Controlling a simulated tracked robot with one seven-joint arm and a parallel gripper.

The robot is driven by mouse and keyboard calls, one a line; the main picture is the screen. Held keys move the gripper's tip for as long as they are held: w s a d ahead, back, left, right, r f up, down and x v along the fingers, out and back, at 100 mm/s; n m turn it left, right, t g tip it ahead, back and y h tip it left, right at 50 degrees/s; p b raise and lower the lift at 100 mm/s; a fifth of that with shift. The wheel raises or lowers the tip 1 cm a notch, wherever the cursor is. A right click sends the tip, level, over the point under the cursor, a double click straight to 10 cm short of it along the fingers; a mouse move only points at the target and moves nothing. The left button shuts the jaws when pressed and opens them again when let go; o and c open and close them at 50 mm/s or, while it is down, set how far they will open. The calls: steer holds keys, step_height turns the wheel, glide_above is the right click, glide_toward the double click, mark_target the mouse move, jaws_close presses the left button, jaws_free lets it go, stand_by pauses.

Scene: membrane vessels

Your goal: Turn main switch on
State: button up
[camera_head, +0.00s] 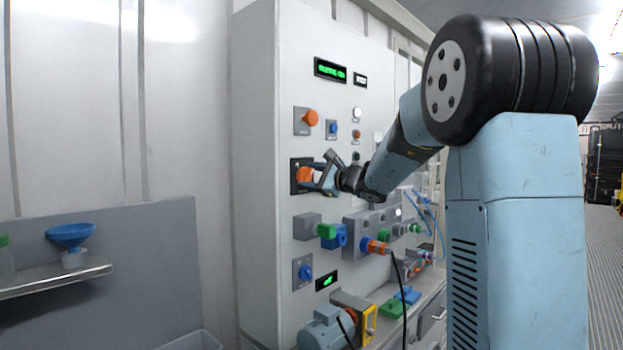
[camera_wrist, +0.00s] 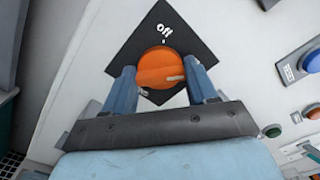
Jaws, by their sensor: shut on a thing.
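The main switch is an orange round knob (camera_wrist: 158,66) on a black square plate (camera_wrist: 190,27) marked "off" above it. In the head view the orange knob (camera_head: 304,175) sits on its black plate (camera_head: 296,188) on the white cabinet front. My gripper (camera_wrist: 163,85) is shut on the knob, with one blue finger on each side of it. In the head view my gripper (camera_head: 318,178) reaches the knob from the right, and its fingers cover part of it.
Another orange knob (camera_head: 310,118) and a small blue knob (camera_head: 333,128) sit above on the white cabinet (camera_head: 262,90). Green, blue and orange fittings (camera_head: 372,246) stick out below right. A blue knob (camera_head: 305,272) and a motor (camera_head: 326,330) are lower. A shelf with a blue funnel (camera_head: 71,235) is at left.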

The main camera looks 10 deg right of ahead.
steer(key=shift+f+m, duration=0.3)
steer(key=shift+m, duration=0.1)
steer(key=o, duration=0.8)
steer(key=shift+o, duration=1.3)
steer(key=shift+r, duration=0.2)
steer(key=v, duration=1.3)
steer(key=shift+s+d, duration=0.25)
steer(key=shift+s, duration=0.05)
steer(key=shift+a+f, duration=0.1)
steer(key=shift+f, duration=0.05)
